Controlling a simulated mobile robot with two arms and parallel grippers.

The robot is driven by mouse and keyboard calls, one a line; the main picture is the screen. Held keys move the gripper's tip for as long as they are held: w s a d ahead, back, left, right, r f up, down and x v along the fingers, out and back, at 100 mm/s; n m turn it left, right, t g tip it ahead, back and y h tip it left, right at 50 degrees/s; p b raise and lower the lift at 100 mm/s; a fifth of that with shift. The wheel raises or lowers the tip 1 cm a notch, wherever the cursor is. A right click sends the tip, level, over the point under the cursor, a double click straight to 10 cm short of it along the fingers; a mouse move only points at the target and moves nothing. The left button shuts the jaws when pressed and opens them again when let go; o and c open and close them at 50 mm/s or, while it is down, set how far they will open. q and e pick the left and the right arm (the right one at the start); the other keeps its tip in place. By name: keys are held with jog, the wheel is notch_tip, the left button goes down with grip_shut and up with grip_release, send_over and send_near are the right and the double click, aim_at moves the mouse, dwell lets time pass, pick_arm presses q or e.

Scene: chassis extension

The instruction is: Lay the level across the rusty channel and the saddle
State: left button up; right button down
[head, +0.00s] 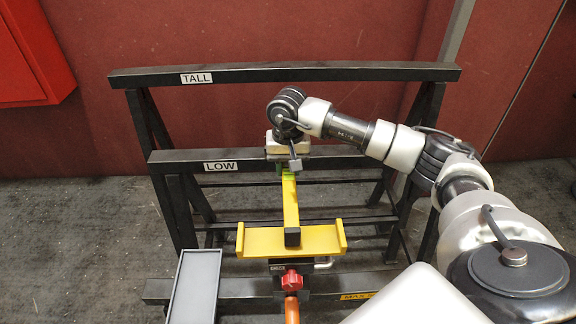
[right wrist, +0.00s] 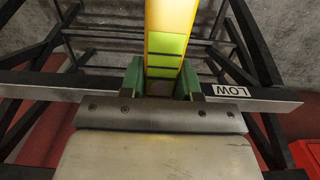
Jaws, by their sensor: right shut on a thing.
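The level (head: 290,208) is a slim yellow bar with green marks and black ends, pointing from the rack towards me. My right gripper (head: 286,171) is shut on its far end, at the rack's LOW bar. In the right wrist view, the green fingers of the gripper (right wrist: 161,82) stand on both sides of the level (right wrist: 170,25). The level's near black end is over the middle of the yellow saddle (head: 262,243); I cannot tell whether it touches. I cannot make out the rusty channel. My left gripper is out of view.
A black rack has a TALL bar (head: 330,73) at the back and a LOW bar (head: 235,155) in front of it. A red knob (head: 291,281) and an orange rod (head: 291,308) are below the saddle. A grey tray (head: 195,288) is at left front.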

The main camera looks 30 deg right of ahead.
jog(key=shift+f+b, duration=0.35)
jog(key=c, duration=0.7)
grip_release()
jog(key=shift+c, duration=0.2)
jog(key=shift+r, duration=0.1)
notch_tip(320, 180, up, 11)
jog(key=shift+f+b, duration=0.2)
jog(key=shift+b, duration=0.1)
jog(key=shift+s, duration=0.1)
